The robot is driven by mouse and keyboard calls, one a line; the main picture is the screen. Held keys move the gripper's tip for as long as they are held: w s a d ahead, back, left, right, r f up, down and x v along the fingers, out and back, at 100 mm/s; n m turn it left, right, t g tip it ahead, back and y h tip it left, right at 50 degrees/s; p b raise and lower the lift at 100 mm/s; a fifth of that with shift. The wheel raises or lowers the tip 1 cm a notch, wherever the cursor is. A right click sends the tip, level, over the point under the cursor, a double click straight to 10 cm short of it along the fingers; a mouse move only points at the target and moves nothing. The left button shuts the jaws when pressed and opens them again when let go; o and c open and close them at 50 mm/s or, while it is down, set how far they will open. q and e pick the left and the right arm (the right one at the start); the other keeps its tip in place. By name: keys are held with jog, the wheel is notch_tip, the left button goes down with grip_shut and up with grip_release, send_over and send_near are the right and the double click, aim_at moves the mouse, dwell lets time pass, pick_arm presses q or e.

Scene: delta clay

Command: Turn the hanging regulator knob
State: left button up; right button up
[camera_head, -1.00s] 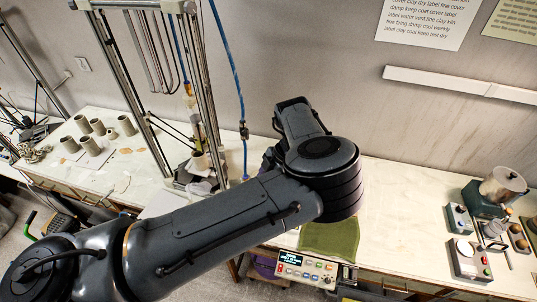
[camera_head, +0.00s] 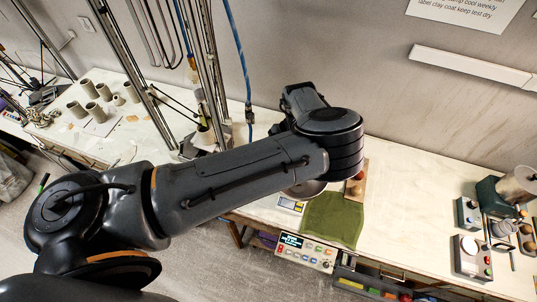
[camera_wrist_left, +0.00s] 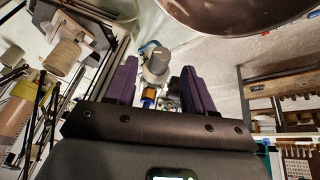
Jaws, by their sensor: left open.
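The hanging regulator (camera_head: 249,113) is a small dark fitting on a blue hose in front of the wall in the head view. In the left wrist view a grey, rounded regulator knob (camera_wrist_left: 156,61) on a metal body shows beyond and between the fingertips. An orange and blue part sits below it. My left gripper (camera_wrist_left: 157,84) is open, with two purple fingers on either side of the knob in that view. I cannot tell whether they touch it. In the head view my left arm hides that gripper. My right gripper is in neither view.
A metal frame (camera_head: 205,75) stands left of the hose. Clay cylinders (camera_head: 92,90) stand on the left bench. A green mat (camera_head: 333,218), control panel (camera_head: 306,252) and several devices are on the right.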

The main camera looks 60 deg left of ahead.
pick_arm(q)
jog(key=shift+x, duration=1.5)
jog(key=shift+c, duration=0.4)
jog(key=shift+p, duration=0.3)
grip_shut()
